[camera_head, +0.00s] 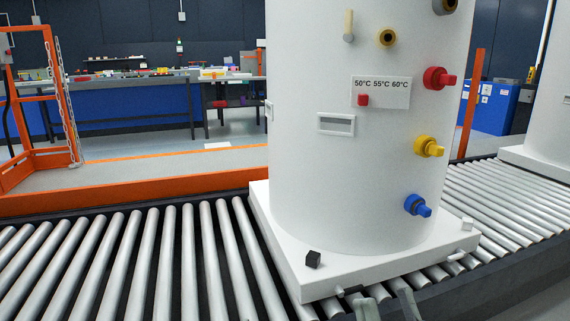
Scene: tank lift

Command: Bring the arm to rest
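A large white tank (310,180) stands upright on a white square base (345,272) on the roller conveyor. Red (438,78), yellow (428,146) and blue (416,205) fittings stick out of its right side. A plate (396,92) reads 50°C, 55°C, 60°C, with a red marker under the 50°C. My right gripper (387,304) shows only as two grey fingertips at the bottom edge, spread apart with nothing visible between them. They are just in front of the base's front edge; contact cannot be told. My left gripper is out of view.
The roller conveyor (130,260) runs across, with bare rollers left and right of the tank. An orange rail (120,198) lies behind it and an orange frame (40,110) stands at left. Another white tank (548,120) stands at far right. Workbenches (150,78) line the back.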

